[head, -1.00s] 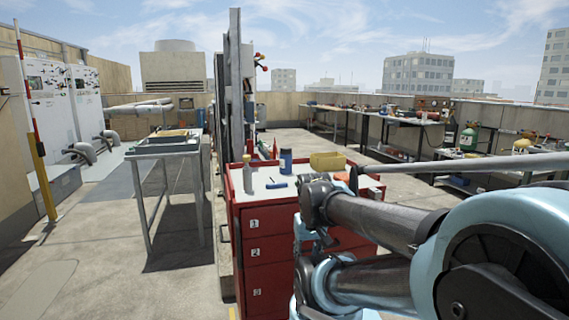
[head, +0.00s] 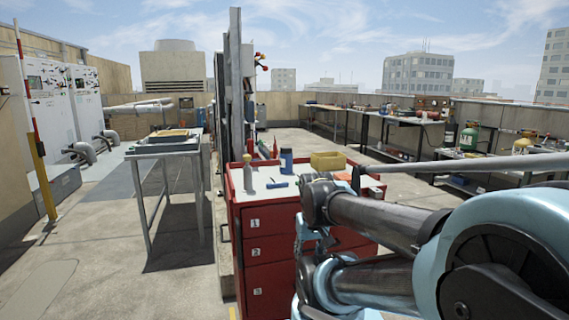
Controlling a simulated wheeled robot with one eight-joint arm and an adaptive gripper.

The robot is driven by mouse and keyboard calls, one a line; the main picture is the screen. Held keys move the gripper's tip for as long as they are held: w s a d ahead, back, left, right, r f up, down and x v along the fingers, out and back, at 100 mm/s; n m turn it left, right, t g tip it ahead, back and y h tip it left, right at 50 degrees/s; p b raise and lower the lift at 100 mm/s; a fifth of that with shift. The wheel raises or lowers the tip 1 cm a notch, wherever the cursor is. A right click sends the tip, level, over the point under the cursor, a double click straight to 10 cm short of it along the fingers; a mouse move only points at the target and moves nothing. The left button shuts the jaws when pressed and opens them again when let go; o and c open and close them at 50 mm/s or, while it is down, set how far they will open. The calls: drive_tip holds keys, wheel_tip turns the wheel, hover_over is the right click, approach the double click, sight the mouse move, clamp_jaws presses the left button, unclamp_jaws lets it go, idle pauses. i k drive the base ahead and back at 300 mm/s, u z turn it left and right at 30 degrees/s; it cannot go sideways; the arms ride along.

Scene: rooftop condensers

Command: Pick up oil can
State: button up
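Several small items stand on top of the red drawer cabinet (head: 264,222) in the head view. At its left is a slim grey bottle (head: 248,177). Behind it is a small red thing with a pointed top (head: 276,149), partly hidden. A dark blue cylinder (head: 286,161) stands near the middle. I cannot tell for certain which of these is the oil can. My arm fills the lower right, in front of the cabinet's right side. My gripper does not show in this view.
A yellow bin (head: 327,161) and a small blue item (head: 277,185) are also on the cabinet. A metal table (head: 165,149) stands to the left. A tall grey panel (head: 236,90) rises behind the cabinet. Workbenches line the right wall. Floor at lower left is clear.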

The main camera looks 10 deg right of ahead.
sight(286, 154)
drive_tip(key=z, duration=1.9)
drive_tip(key=k, duration=1.15)
drive_tip(key=u, duration=1.05)
drive_tip(key=i, duration=1)
drive_tip(key=z, duration=0.05)
